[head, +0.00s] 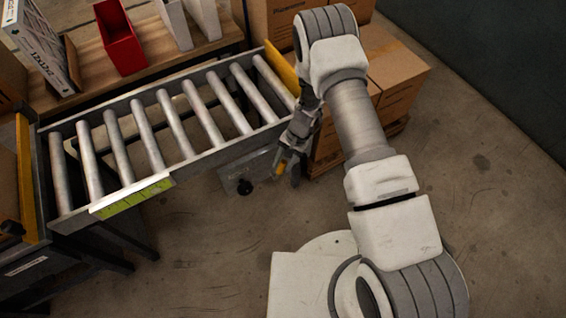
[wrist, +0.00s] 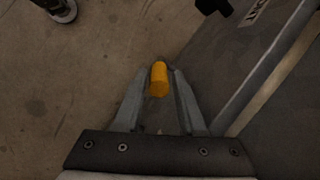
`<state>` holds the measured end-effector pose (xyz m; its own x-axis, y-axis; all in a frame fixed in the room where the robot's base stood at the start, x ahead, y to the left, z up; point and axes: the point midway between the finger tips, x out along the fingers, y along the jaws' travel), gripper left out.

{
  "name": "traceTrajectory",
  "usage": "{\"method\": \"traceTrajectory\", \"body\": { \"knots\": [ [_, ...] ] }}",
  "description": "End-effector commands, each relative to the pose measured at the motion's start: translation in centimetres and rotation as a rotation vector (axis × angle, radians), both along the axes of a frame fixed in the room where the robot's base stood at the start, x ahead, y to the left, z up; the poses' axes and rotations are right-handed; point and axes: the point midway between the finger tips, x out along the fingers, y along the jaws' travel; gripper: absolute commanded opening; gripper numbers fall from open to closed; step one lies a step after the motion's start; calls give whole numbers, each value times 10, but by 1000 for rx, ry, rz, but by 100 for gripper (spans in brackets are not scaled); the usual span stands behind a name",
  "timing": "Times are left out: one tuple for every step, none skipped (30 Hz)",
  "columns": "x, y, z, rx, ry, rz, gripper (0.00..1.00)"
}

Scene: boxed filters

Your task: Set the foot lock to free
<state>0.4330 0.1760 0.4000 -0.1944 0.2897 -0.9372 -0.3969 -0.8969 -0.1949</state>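The foot lock appears as a small yellow-orange lever end (head: 281,168) low beside the grey plate under the roller conveyor. In the wrist view the yellow-orange end (wrist: 159,80) lies between my two fingertips. My gripper (head: 288,168) reaches down to it, and it also shows in the wrist view (wrist: 160,72). The fingers stand apart, with narrow gaps seeming to show on both sides of the lever end. Contact cannot be told for sure. The lever's base and any lock marking are hidden.
The roller conveyor (head: 150,138) fills the left, with a grey plate and black round part (head: 245,187) below its edge. Cardboard boxes (head: 398,80) stand behind my arm. A wheel (wrist: 64,10) shows at the wrist view's top left. The floor at right is clear.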

Motion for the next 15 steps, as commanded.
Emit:
{"method": "traceTrajectory", "body": {
  "knots": [
    [1,-1,2,0,0,0,40],
    [1,-1,5,-1,-1,-1,40],
    [2,-2,8,0,-1,-1,40],
    [3,-3,12,0,-1,-2,40],
    [3,-5,17,0,-1,-2,40],
    [5,-7,24,1,-1,-3,40],
    [6,-8,30,1,-2,-2,40],
    [8,-10,36,1,-3,-1,40],
    [10,-13,45,0,-3,-2,40],
    [11,-15,53,0,-4,-2,40],
    [13,-17,60,0,-3,-2,40],
    [14,-20,70,0,-3,-3,40],
    [16,-22,77,0,-3,-2,40],
    [17,-25,84,1,-3,-1,40],
    [19,-27,93,0,-4,-2,40]
  ]
}}
